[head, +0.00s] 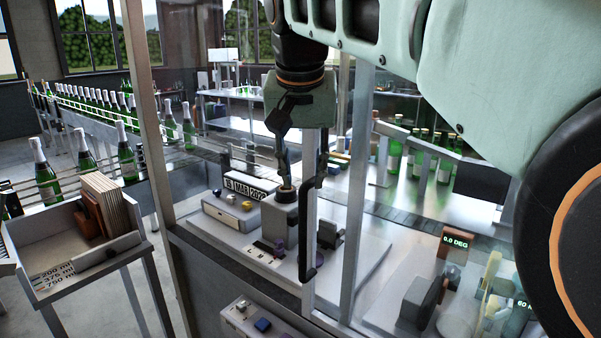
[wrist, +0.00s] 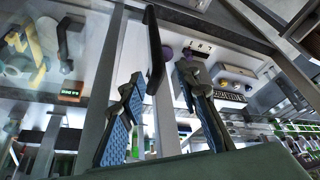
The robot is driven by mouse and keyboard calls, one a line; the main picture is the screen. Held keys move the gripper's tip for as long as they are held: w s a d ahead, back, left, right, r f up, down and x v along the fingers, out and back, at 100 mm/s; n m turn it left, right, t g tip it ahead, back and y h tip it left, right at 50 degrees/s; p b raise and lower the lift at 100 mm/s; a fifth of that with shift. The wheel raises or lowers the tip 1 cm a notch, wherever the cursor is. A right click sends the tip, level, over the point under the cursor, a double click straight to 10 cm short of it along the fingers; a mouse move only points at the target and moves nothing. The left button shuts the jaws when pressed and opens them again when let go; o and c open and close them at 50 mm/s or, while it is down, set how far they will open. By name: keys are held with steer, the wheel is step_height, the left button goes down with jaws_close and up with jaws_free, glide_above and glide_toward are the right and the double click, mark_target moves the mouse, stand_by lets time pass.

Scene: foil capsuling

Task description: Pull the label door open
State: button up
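The label door's tall black handle (head: 305,225) stands on a pale metal upright (head: 326,235) of the glazed enclosure in the head view. It also shows as a dark bar (wrist: 153,45) in the wrist view. My gripper (head: 284,165) points down just left of the handle's upper part.
Behind the glass stands a date display (head: 245,187) on a grey machine. Green bottles line a conveyor (head: 200,160). A tray stand (head: 95,285) is at the left. A control box (head: 255,322) sits below the handle, and another upright (head: 357,190) is to the right.

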steer(key=p+v, duration=0.6)
steer(key=v, duration=0.3)
steer(key=shift+r, duration=0.35)
steer(key=shift+s, duration=0.15)
stand_by(0.4)
